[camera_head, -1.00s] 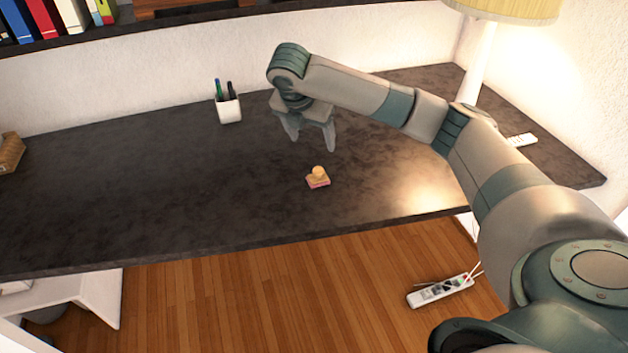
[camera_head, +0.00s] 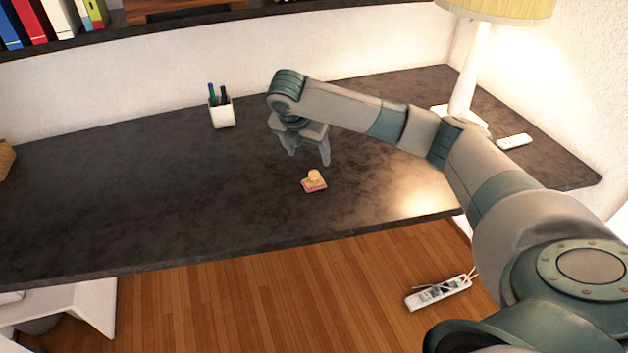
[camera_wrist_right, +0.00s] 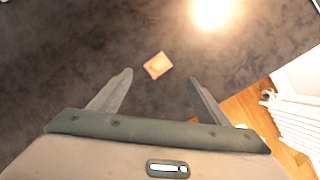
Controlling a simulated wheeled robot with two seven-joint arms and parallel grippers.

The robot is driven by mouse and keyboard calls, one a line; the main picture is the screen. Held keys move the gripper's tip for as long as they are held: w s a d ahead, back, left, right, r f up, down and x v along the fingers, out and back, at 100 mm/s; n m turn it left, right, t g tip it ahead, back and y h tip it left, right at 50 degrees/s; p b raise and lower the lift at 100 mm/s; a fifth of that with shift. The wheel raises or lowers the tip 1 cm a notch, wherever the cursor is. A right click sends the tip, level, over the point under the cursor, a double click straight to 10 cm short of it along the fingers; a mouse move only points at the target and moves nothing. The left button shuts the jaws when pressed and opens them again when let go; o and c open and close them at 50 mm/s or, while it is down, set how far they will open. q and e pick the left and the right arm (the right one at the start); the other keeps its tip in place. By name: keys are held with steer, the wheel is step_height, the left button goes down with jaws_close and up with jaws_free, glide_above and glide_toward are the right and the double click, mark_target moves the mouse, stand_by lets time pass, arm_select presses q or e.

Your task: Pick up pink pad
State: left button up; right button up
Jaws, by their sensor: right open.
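The pink pad (camera_head: 314,187) lies flat on the dark desk (camera_head: 150,200), near its front edge. A yellowish-orange knobbed piece (camera_head: 314,176) sits on top of it. My right gripper (camera_head: 309,160) is open and empty, pointing down above the desk, a little behind the pad and apart from it. In the right wrist view the pad (camera_wrist_right: 158,66) shows ahead of and between the two spread fingers (camera_wrist_right: 160,80). My left gripper is out of view.
A white pen cup (camera_head: 222,114) stands toward the back wall. A lamp (camera_head: 470,75) and a white remote (camera_head: 514,141) are at the right end. A power strip (camera_head: 438,293) lies on the wooden floor. The desk around the pad is clear.

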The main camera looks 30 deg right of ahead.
mark_target(315, 174)
steer(key=p+x, duration=0.1)
steer(key=x, duration=0.6)
steer(key=shift+w+d+f, duration=0.15)
steer(key=shift+f, duration=0.3)
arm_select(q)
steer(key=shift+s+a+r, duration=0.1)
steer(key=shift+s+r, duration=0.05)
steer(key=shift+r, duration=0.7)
arm_select(e)
steer(key=shift+d+f+p, duration=0.2)
steer(key=shift+f+p, duration=0.25)
steer(key=shift+p, duration=0.15)
steer(key=p+x, duration=0.1)
steer(key=x, duration=0.2)
steer(key=shift+w+d+f, duration=0.1)
steer(key=shift+w+f, duration=0.1)
steer(key=shift+f, duration=0.35)
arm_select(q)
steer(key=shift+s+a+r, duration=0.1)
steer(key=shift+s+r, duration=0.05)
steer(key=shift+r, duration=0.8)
